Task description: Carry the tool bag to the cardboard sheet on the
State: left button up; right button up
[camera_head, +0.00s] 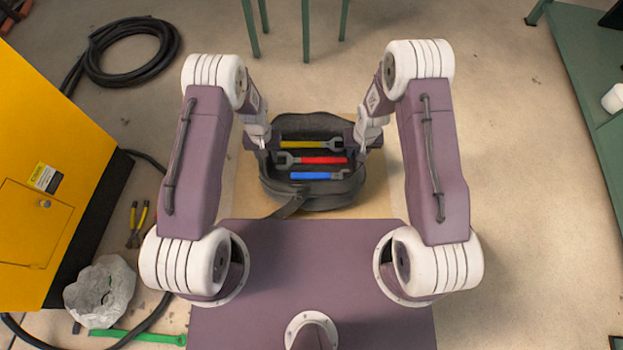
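The tool bag (310,195) is dark grey and open at the top. It holds a yellow-handled wrench (303,144), a red-handled wrench (318,160) and a blue-handled wrench (312,176). The bag rests on or just above the tan cardboard sheet (376,200); I cannot tell which. My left gripper (266,148) is at the bag's left side and my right gripper (358,148) is at its right side. Their fingers are small and dark against the bag, so whether they are shut on it is unclear. A strap hangs toward my base.
A yellow cabinet (45,180) stands at the left. A coiled black hose (130,50), pliers (138,225), a crumpled white sack (100,290) and a green wrench (140,336) lie near it. Green legs (305,30) stand beyond the bag. A green bench (590,70) is at right.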

pick_arm(q)
notch_tip(320, 180, up, 12)
pick_arm(e)
notch_tip(320, 180, up, 12)
jog(key=s, duration=0.2)
dwell(0.5)
jog(key=shift+w, duration=0.1)
